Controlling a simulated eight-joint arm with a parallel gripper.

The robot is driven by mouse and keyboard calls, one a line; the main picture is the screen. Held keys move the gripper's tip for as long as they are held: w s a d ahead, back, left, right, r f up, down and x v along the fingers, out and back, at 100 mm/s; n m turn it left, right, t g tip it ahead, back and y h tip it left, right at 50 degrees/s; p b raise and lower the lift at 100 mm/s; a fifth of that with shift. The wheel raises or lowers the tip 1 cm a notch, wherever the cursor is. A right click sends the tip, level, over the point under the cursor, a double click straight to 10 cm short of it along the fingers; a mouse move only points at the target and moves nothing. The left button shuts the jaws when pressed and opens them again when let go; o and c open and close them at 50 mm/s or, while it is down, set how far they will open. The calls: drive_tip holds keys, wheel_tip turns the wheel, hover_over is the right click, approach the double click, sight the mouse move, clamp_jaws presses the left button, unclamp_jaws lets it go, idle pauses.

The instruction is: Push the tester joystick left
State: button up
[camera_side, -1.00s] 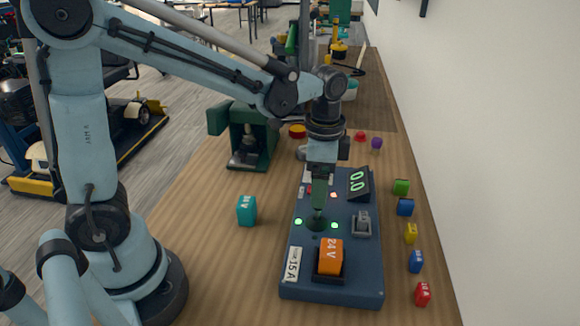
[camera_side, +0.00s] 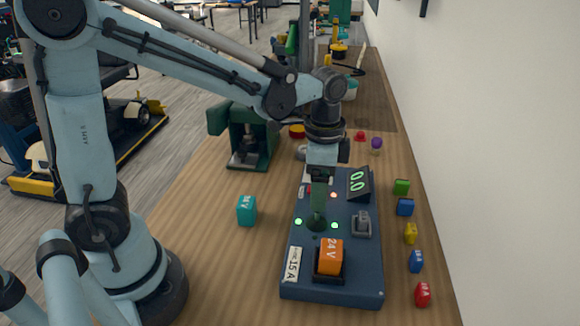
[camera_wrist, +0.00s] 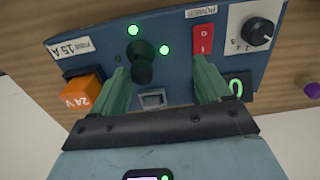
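The tester (camera_side: 365,285) is a dark blue panel box on the bench. In the wrist view its joystick (camera_wrist: 141,66) is a short black stick on a round base, with green lights beside it. My gripper (camera_wrist: 162,74) is open, its two green fingers apart and empty. The joystick sits between the fingers, close to the left one; I cannot tell whether they touch. In the side view my gripper (camera_side: 319,205) points down over the joystick and its fingers hide most of the stick.
The panel also carries an orange 24 V block (camera_side: 330,258), a tilted green-digit display (camera_side: 358,184), a grey switch (camera_side: 362,223) and a red power switch (camera_wrist: 203,40). A teal block (camera_side: 246,211) stands left. Several coloured blocks line the right side, near the wall.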

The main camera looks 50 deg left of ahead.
drive_tip(key=shift+s+d, duration=1.05)
drive_tip(key=shift+s, duration=0.05)
drive_tip(key=shift+r, duration=0.1)
drive_tip(key=shift+r, duration=3.4)
drive_tip(key=shift+s+a+n+t, duration=0.3)
drive_tip(key=shift+a+n, duration=0.15)
drive_tip(key=shift+n, duration=0.05)
drive_tip(key=s+a+f+n+t, duration=0.2)
drive_tip(key=s+a+n+t, duration=0.1)
drive_tip(key=a+n+t, duration=0.3)
drive_tip(key=shift+s+f+n+t, duration=0.25)
drive_tip(key=shift+s+n+t, duration=0.05)
drive_tip(key=shift+n, duration=0.7)
